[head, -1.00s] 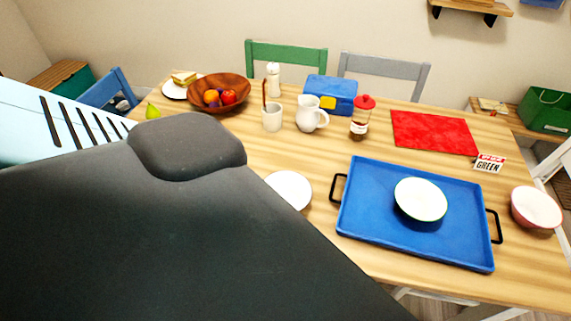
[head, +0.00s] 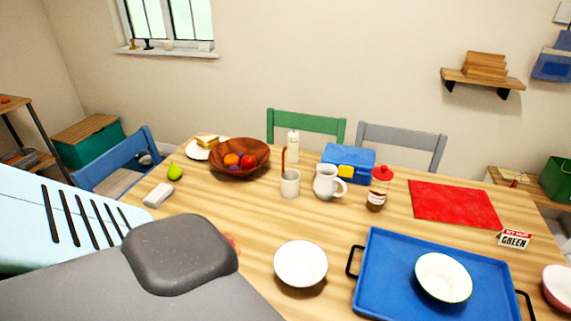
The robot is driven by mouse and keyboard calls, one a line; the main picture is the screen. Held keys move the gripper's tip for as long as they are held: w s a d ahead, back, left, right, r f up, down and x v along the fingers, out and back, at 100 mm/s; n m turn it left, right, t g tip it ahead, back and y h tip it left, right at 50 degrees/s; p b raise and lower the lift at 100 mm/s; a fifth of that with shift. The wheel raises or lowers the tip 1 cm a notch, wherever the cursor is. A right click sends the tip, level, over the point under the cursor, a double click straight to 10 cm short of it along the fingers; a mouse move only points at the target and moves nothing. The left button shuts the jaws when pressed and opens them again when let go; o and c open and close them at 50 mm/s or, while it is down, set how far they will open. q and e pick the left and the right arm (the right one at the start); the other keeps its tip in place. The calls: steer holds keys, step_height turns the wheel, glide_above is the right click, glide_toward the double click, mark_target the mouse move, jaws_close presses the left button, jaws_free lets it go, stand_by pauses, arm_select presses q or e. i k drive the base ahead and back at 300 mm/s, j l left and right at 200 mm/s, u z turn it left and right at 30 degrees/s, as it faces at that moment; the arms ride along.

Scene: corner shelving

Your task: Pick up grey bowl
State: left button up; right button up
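No bowl in the head view is plainly grey. A white bowl (head: 300,263) stands on the table left of the blue tray. Another white bowl with a green rim (head: 443,277) sits on the tray. A pinkish bowl (head: 558,287) is cut off at the right edge. My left arm, dark grey and pale blue, fills the lower left and hides part of the table. Neither gripper's fingers show.
The wooden table (head: 345,232) holds a blue tray (head: 385,262), brown fruit bowl (head: 238,157), white mug (head: 290,184), white jug (head: 327,182), red-lidded jar (head: 380,188), blue box (head: 348,163) and red mat (head: 453,204). Chairs stand behind.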

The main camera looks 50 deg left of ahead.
mark_target(299, 263)
steer(key=l+u, duration=0.15)
steer(key=u, duration=1.25)
